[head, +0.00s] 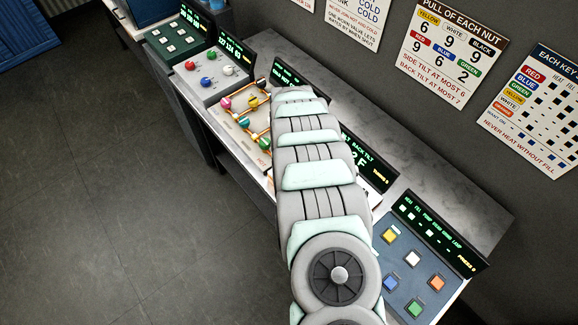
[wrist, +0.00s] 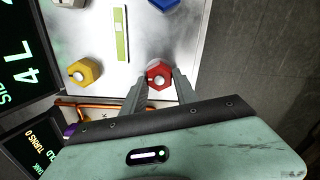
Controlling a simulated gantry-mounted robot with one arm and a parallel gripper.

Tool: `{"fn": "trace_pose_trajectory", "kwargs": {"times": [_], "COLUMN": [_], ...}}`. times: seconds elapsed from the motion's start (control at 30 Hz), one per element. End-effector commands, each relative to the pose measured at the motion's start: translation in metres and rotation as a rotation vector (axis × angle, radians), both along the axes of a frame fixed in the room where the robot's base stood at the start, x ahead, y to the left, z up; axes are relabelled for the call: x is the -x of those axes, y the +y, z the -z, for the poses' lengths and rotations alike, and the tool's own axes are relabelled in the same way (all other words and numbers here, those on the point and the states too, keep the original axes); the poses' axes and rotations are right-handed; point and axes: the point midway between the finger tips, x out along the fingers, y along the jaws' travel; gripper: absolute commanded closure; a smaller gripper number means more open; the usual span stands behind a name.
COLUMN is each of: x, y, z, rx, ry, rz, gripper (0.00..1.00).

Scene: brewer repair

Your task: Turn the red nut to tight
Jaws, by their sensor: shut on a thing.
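The red nut (wrist: 160,74) is a red hexagon with a pale centre stud, seen in the wrist view on a light metal plate (wrist: 190,40). My gripper (wrist: 160,78) has its two fingers on either side of the red nut and is shut on it. In the head view my arm covers the plate, the nut and my gripper.
In the wrist view a yellow nut (wrist: 84,72), a blue nut (wrist: 164,3) and a green level strip (wrist: 120,34) are on the plate. A display (wrist: 20,70) reads "4L". Copper pipework (wrist: 90,106) lies beside the plate. A panel of coloured buttons (head: 412,257) stands right of my arm.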

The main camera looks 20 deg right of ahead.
Motion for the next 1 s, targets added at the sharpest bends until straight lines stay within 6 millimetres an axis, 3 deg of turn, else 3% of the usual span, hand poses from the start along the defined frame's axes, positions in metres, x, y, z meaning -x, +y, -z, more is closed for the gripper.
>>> {"fn": "trace_pose_trajectory", "kwargs": {"times": [0.6,0.63,0.87,1.0], "x": [-0.0001,-0.0001,0.0001,0.0002], "y": [-0.0003,-0.0003,-0.0003,-0.0002], "z": [0.0002,0.0002,0.0002,0.0003], "rx": [0.000,0.000,0.000,0.000], "ry": [0.000,0.000,0.000,0.000], "rz": [0.039,0.039,0.038,0.037], "gripper": [1.00,0.62,0.44,0.43]}}
